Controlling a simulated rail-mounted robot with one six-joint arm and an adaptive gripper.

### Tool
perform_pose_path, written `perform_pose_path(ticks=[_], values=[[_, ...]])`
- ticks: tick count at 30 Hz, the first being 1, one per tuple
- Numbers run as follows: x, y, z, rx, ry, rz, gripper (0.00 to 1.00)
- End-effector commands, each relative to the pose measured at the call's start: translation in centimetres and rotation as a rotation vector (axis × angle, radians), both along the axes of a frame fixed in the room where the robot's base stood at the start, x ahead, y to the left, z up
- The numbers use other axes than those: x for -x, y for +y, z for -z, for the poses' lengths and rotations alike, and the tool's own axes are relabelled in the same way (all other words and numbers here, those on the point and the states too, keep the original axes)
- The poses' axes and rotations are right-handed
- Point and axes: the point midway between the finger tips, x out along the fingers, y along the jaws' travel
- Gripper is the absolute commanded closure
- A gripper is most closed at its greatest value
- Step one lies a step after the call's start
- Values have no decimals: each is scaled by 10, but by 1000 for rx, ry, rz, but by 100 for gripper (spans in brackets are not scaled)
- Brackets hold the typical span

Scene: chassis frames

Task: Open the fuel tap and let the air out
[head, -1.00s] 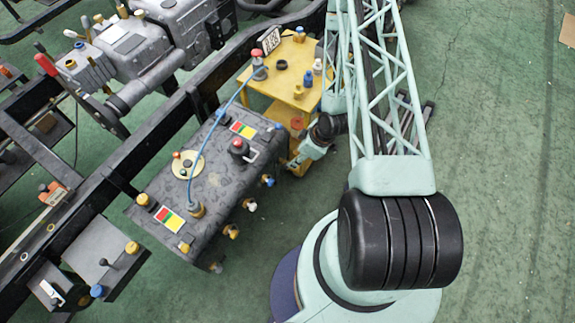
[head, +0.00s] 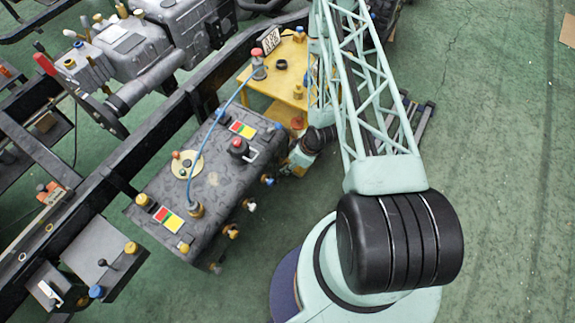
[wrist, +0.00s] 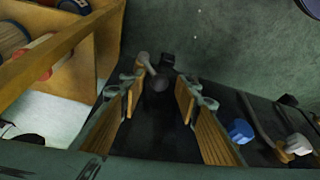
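The dark grey tank (head: 215,185) lies along the frame in the head view, with a blue hose, a red-topped black knob (head: 238,148) and two coloured labels on top. A blue-ended tap (head: 267,180), a white-ended tap (head: 249,205) and other small fittings stick out of its side. In the wrist view my gripper (wrist: 160,95) is open, with wood-coloured pads. A grey lever with a rounded end (wrist: 150,68) shows between and beyond the fingertips; I cannot tell whether they touch it. In the head view my gripper (head: 294,165) is by the tank's right end, partly hidden.
A yellow cart (head: 262,77) with several small items stands just behind my gripper; its frame (wrist: 60,50) fills the left of the wrist view. A blue cap (wrist: 240,131) and a white fitting (wrist: 298,145) are at lower right there. The green floor at right is open.

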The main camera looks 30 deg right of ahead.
Motion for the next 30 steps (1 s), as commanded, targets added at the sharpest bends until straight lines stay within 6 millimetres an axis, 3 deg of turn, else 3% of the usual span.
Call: perform_pose_path(ticks=[12, 22, 30], values=[[-1, 1, 3, 0, 0, 0, 70], [-1, 1, 3, 0, 0, 0, 99], [-3, 4, 3, -12, 2, -7, 100]])
